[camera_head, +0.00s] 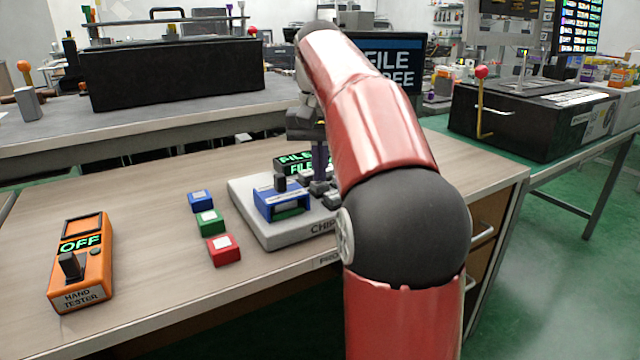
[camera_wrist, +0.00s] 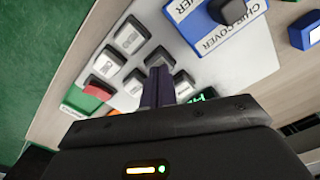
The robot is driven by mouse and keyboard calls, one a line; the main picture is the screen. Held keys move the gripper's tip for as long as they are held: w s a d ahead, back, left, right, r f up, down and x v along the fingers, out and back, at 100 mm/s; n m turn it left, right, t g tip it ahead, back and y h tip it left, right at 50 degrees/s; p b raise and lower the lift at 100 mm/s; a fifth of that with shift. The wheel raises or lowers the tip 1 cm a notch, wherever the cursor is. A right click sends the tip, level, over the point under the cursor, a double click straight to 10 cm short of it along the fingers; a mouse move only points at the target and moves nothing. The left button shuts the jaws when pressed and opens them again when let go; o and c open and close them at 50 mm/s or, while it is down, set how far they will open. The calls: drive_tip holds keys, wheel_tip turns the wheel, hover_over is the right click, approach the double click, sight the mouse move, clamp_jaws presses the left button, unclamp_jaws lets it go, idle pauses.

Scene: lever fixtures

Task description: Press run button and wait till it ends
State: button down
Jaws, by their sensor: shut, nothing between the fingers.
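The chip programmer (camera_head: 262,228) is a pale grey slab on the wooden bench, with a blue chip cover (camera_head: 268,203) and a small screen of green text (camera_head: 293,160). My arm hides its right part. The wrist view shows the slab (camera_wrist: 262,62), the blue cover (camera_wrist: 212,32) and several grey buttons with pale tops (camera_wrist: 130,37). Their labels are too small to read, so I cannot tell which is run. My gripper (camera_wrist: 158,78) is shut and empty, its dark purple fingertips among the buttons. I cannot tell whether they touch one.
An orange hand tester (camera_head: 82,262) reading OFF lies at the left. Blue (camera_head: 200,200), green (camera_head: 210,222) and red (camera_head: 224,249) blocks stand beside the programmer. A red and green part (camera_wrist: 97,88) sits at the slab's edge. A black lever box (camera_head: 530,120) stands right.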

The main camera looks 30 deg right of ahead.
drive_tip(key=shift+f, duration=0.35)
wheel_tip(320, 180, up, 6)
drive_tip(key=p, duration=0.5)
drive_tip(key=shift+f+p, duration=0.25)
drive_tip(key=shift+p, duration=0.1)
wheel_tip(320, 180, up, 2)
drive_tip(key=shift+r, duration=0.25)
drive_tip(key=shift+n+t, duration=0.6)
drive_tip(key=s+a, duration=0.1)
drive_tip(key=a, duration=0.1)
drive_tip(key=s+a+f, duration=0.1)
drive_tip(key=s+a, duration=0.1)
drive_tip(key=shift+s+a+f, duration=0.15)
drive_tip(key=shift+s+a, duration=0.1)
drive_tip(key=shift+s, duration=0.05)
drive_tip(key=s+a+f+n+t, duration=0.2)
drive_tip(key=s+a+f, duration=0.2)
drive_tip(key=s+f, duration=0.4)
drive_tip(key=s+a+f+n+t, duration=0.2)
drive_tip(key=s+a+f, duration=0.3)
drive_tip(key=s+f, duration=0.3)
drive_tip(key=shift+s+f, duration=0.3)
drive_tip(key=shift+f, duration=0.35)
